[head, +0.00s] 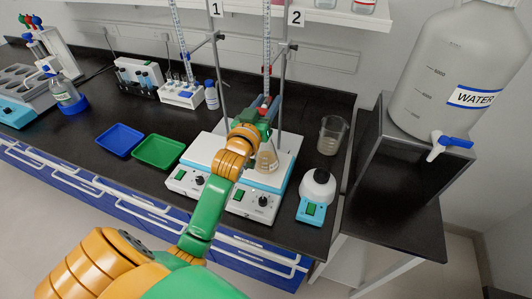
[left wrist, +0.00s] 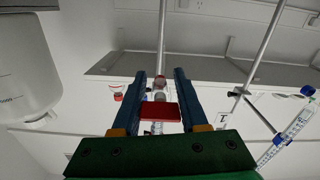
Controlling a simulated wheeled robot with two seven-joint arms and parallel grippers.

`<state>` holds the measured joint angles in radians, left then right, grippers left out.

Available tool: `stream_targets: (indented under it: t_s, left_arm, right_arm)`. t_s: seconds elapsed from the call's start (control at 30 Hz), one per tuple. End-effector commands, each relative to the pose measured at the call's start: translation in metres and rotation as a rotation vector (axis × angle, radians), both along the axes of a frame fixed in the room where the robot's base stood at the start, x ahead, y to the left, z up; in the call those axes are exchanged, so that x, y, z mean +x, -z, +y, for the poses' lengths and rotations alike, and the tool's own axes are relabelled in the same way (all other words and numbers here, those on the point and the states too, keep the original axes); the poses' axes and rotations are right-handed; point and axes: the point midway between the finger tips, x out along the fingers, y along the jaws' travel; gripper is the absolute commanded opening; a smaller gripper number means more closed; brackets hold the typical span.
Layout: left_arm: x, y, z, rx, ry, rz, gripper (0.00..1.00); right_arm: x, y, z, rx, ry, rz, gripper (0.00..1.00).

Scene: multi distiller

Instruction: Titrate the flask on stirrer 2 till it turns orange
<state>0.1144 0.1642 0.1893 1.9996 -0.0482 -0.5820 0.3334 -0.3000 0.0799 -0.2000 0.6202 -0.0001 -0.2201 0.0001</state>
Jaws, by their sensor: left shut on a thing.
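The flask (head: 268,161) stands on stirrer 2 (head: 262,190), the right one of a pair of stirrers. It looks pale tan, and my arm partly hides it, so its exact colour is hard to tell. Burette 2 (head: 267,55) rises above it beside the label 2 (head: 295,17). My left gripper (head: 262,108) is at the lower part of this burette, above the flask. In the left wrist view its two blue fingers (left wrist: 159,100) are shut on a red stopcock handle (left wrist: 158,112). The burette tip is hidden. My right gripper is not in view.
A beaker (head: 332,135) and a small blue-and-white device (head: 316,195) stand right of the stirrers. Green (head: 158,151) and blue (head: 119,140) trays lie left. Burette 1 (head: 180,40) stands back left. A large water carboy (head: 440,85) is at the right.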

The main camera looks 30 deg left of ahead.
Motion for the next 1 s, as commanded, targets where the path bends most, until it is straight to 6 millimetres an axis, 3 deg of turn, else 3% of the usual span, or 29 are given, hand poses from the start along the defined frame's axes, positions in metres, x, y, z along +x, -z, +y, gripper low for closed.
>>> stream_targets:
  t_s: [0.07, 0.1, 0.23, 0.57, 0.9, 1.0]
  left_arm:
    - [0.0, -0.002, 0.0, 0.006, 0.001, -0.006, 0.0]
    - [0.0, -0.003, 0.0, 0.007, 0.001, -0.007, 0.46]
    - [0.0, -0.002, 0.0, 0.008, 0.001, -0.006, 0.78]
    - [-0.003, 0.0, -0.001, 0.009, 0.0, -0.002, 0.78]
    - [-0.058, 0.001, -0.015, 0.009, 0.001, -0.004, 0.78]
    - [-0.067, 0.0, -0.017, 0.009, 0.0, -0.004, 0.78]
  right_arm:
    - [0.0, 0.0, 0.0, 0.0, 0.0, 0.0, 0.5]
    - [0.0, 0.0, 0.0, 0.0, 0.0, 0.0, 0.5]
    - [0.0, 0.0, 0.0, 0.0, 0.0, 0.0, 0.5]
    - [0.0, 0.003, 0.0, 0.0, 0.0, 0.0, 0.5]
    - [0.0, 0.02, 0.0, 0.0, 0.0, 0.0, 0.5]
    - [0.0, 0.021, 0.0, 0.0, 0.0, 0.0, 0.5]
